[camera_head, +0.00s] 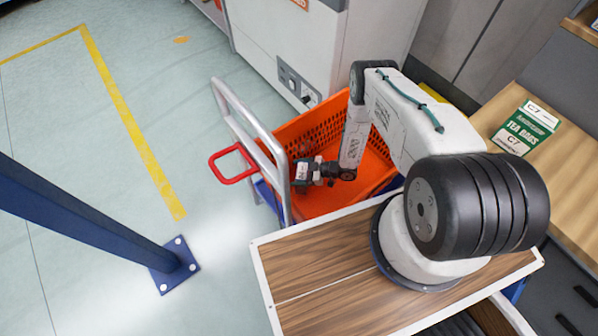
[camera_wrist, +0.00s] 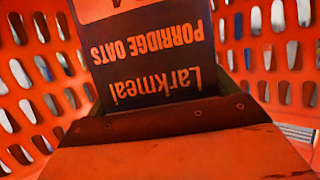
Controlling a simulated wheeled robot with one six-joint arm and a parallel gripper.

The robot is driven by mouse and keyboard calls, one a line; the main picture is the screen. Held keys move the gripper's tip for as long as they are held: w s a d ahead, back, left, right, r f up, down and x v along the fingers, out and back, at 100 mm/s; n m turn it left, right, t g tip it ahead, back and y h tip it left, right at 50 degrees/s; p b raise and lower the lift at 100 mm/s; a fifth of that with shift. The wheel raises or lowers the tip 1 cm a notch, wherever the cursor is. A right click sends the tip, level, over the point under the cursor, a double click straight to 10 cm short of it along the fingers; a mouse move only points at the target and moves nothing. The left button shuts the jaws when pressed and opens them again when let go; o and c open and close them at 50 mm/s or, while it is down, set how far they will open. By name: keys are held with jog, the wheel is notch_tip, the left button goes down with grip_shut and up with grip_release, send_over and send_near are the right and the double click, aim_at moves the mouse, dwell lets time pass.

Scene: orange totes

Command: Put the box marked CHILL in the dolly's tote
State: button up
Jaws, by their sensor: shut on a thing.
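An orange tote (camera_head: 300,134) sits on the dolly (camera_head: 252,135); its slotted walls also show in the wrist view (camera_wrist: 285,50). My gripper (camera_head: 303,174) is down inside the tote, near its left side in the head view. It is shut on a box. In the wrist view, a dark and orange box (camera_wrist: 150,50) reads "Larkmeal PORRIDGE OATS", upside down, and stands in front of my gripper. A mark at its upper edge is cut off, and the word CHILL is not readable. My fingertips and their contact with the box are hidden.
A white and green tea bags box (camera_head: 527,128) marked C7 lies on a wooden surface at the right. The dolly's metal handle rises left of the tote. A blue post (camera_head: 90,215) stands at the left. Floor between post and dolly is clear.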

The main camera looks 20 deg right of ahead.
jog(key=shift+f, duration=0.4)
jog(key=o, duration=1.3)
jog(key=shift+r, duration=0.4)
jog(key=v, duration=0.7)
jog(key=shift+s+d+r, duration=0.1)
jog(key=shift+d+r, duration=0.1)
jog(key=shift+r, duration=0.15)
